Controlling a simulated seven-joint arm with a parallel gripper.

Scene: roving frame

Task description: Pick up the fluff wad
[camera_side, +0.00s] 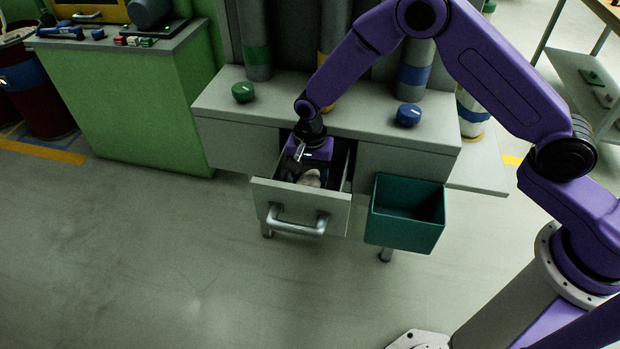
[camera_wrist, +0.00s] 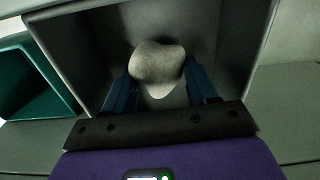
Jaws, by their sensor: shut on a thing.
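The fluff wad (camera_wrist: 157,62) is a pale grey-white, rounded lump. In the wrist view it sits between the two blue fingers of my gripper (camera_wrist: 160,78), which are shut on it. In the side view the wad (camera_side: 310,178) shows as a small pale shape inside the open drawer (camera_side: 298,207). My gripper (camera_side: 305,172) reaches down into that drawer from above. The fingers are mostly hidden in the side view by the drawer walls and my wrist. I cannot tell whether the wad touches the drawer floor.
The drawer is pulled out from a grey bench (camera_side: 370,128). A teal open bin (camera_side: 405,214) hangs to its right. A green knob (camera_side: 242,92) and a blue knob (camera_side: 408,115) are on the bench top. The floor in front is clear.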

